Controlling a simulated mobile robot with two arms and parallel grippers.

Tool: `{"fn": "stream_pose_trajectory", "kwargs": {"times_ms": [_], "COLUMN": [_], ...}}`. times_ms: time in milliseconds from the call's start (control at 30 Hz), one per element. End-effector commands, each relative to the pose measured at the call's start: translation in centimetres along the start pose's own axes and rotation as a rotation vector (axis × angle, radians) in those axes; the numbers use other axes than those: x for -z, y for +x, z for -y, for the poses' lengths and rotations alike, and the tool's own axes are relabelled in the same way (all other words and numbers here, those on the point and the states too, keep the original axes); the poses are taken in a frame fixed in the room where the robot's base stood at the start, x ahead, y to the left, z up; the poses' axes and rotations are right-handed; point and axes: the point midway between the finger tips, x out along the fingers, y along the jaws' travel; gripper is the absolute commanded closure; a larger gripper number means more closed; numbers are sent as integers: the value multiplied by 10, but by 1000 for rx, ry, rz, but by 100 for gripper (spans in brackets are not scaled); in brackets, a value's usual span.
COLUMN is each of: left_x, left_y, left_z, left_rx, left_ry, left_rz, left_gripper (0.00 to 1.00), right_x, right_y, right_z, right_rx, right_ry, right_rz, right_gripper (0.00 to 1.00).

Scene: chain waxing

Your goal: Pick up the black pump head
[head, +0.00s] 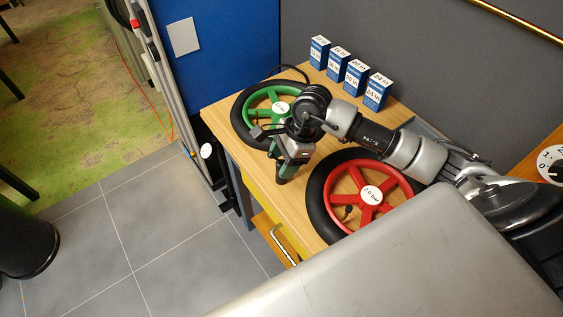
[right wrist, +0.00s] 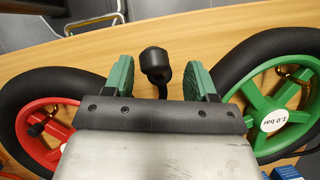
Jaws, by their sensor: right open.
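The black pump head (right wrist: 155,61) shows in the right wrist view as a dark rounded knob on a thin black stem. It lies between the two green fingers of my right gripper (right wrist: 159,80), with a gap on each side. My right gripper is open and holds nothing. In the head view my right gripper (head: 285,168) points down over the wooden table (head: 312,143), between the green wheel and the red wheel. I cannot make out the pump head clearly there. My left gripper is not in view.
A green-spoked wheel (head: 264,98) and a red-spoked wheel (head: 371,210) lie flat on the table on either side of the gripper. Several blue boxes (head: 355,76) stand along the back. A blue panel (head: 225,45) and a grey wall (head: 420,55) rise behind.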

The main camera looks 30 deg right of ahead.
Motion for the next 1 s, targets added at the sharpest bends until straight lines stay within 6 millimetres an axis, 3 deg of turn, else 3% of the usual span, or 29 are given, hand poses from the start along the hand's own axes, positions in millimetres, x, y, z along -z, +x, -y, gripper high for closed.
{"fn": "stream_pose_trajectory", "kwargs": {"times_ms": [300,633,1000], "left_x": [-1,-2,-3], "left_y": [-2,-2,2], "left_z": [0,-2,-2], "left_rx": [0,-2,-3], "left_ry": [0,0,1], "left_rz": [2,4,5], "left_gripper": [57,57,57], "right_x": [0,0,-1], "right_y": [7,7,3], "right_z": [0,0,1], "right_rx": [1,1,4], "right_ry": [0,0,-2], "right_rz": [0,0,0], "right_gripper": [45,96,97]}}
